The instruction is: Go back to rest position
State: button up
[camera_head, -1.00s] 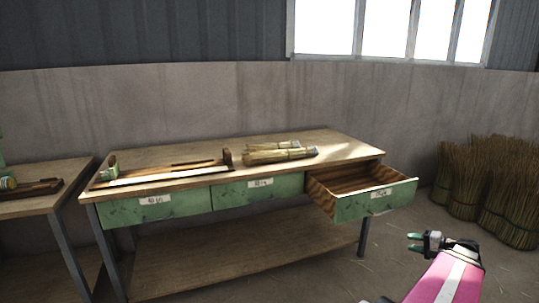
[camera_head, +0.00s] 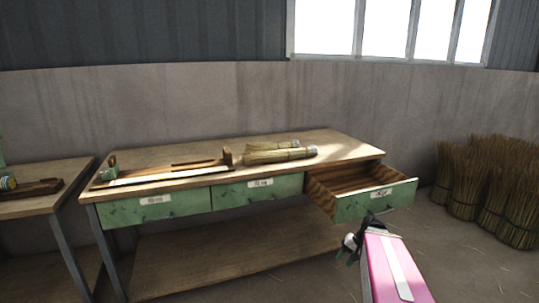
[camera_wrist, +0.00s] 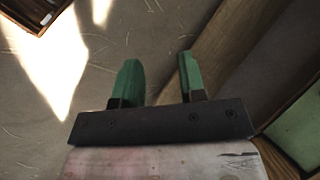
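My gripper (camera_wrist: 158,78) shows in the wrist view with its two green fingers apart and nothing between them. In the head view my gripper (camera_head: 358,235) is dark and small, at the end of my pink arm, in front of and below the open right drawer (camera_head: 375,204). From the head view I cannot tell whether it touches the drawer front; its tip overlaps the drawer's lower edge there. The right drawer is pulled out and looks empty inside.
The workbench (camera_head: 215,161) carries straw bundles (camera_head: 280,154) and a long wooden tool (camera_head: 165,172). Its left drawer (camera_head: 155,207) and middle drawer (camera_head: 258,190) are shut. Another table (camera_head: 30,204) stands at left. Straw sheaves (camera_head: 490,190) stand by the right wall.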

jog(key=s+a+n+h, duration=0.2)
jog(key=a+n+h, duration=0.2)
jog(key=a, duration=0.6)
jog(key=shift+s+a+f+g+h, duration=0.25)
jog(key=shift+a+f+g+h, duration=0.15)
jog(key=shift+h, duration=0.4)
dwell(0.5)
